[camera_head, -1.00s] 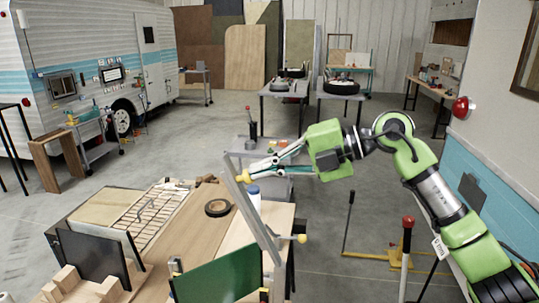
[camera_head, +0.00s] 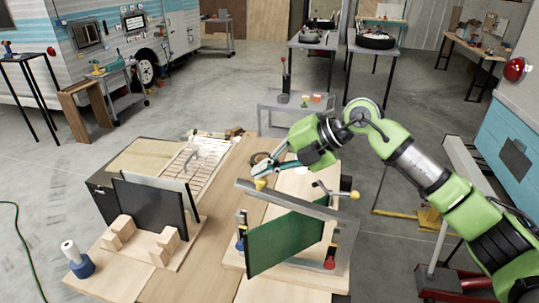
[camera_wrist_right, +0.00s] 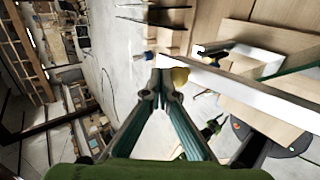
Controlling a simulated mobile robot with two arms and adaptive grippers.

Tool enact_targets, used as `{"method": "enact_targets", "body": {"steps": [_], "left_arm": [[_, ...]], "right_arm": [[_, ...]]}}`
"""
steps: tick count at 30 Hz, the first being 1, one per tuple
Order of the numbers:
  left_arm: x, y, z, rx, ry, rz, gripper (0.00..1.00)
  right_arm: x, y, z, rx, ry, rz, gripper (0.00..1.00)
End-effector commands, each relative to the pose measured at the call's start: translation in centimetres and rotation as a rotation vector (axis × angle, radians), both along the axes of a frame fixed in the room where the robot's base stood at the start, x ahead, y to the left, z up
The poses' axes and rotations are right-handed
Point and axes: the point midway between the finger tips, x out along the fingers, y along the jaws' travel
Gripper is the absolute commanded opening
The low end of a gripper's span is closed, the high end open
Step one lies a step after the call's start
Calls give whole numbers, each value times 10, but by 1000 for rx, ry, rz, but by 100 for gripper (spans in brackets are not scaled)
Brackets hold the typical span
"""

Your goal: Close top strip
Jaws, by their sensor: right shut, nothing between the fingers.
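The top strip (camera_head: 300,201) is a long grey metal bar, nearly level, running across above the green panel (camera_head: 285,240) in a wooden fixture. A yellow knob (camera_head: 260,184) stands near its left end; in the right wrist view the strip (camera_wrist_right: 245,92) runs off to the right and the knob (camera_wrist_right: 181,76) shows beside the fingertips. My right gripper (camera_head: 262,171) is shut and empty, its tips at the knob; I cannot tell whether they touch it. The right fingertips also show in the wrist view (camera_wrist_right: 159,92). My left gripper is not in view.
A dark panel (camera_head: 150,215) stands in wooden blocks on the left of the workbench (camera_head: 185,275). A wire rack (camera_head: 190,165) lies behind it. A blue-and-white bottle (camera_head: 75,262) is at the front left. A small grey table (camera_head: 290,110) stands beyond the bench.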

Motion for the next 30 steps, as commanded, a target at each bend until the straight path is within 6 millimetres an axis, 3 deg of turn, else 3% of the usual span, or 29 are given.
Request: {"method": "enact_targets", "body": {"steps": [5, 12, 30], "left_arm": [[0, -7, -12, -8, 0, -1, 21], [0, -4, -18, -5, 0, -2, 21], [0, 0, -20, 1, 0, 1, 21]], "right_arm": [[4, 13, -26, -115, 25, 3, 0], [5, 19, -49, -109, 27, 1, 0], [5, 20, -57, -110, 28, 2, 0]]}}
